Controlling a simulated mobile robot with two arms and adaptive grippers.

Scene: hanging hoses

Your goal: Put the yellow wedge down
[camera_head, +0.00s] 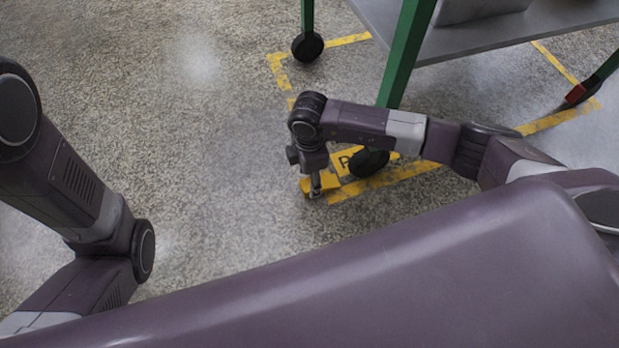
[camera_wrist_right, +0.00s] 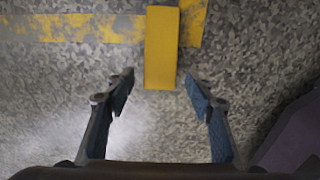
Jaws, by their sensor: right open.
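The yellow wedge (camera_wrist_right: 161,48) is a plain long block in the right wrist view. It appears to lie on the speckled floor, across the yellow floor tape, with its near end just past and between my fingertips. My right gripper (camera_wrist_right: 159,86) is open, and clear gaps show between its fingers and the wedge. In the head view the right gripper (camera_head: 315,187) points down close to the floor, beside the yellow wedge (camera_head: 327,180), partly hidden there by the gripper. My left arm shows at the left, but its gripper is out of view.
A cart with green legs (camera_head: 404,55), black wheels (camera_head: 307,46) and a grey shelf (camera_head: 500,32) stands behind the right arm. One wheel is close to the right gripper. Worn yellow tape (camera_head: 385,181) marks the floor. The floor to the left is clear.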

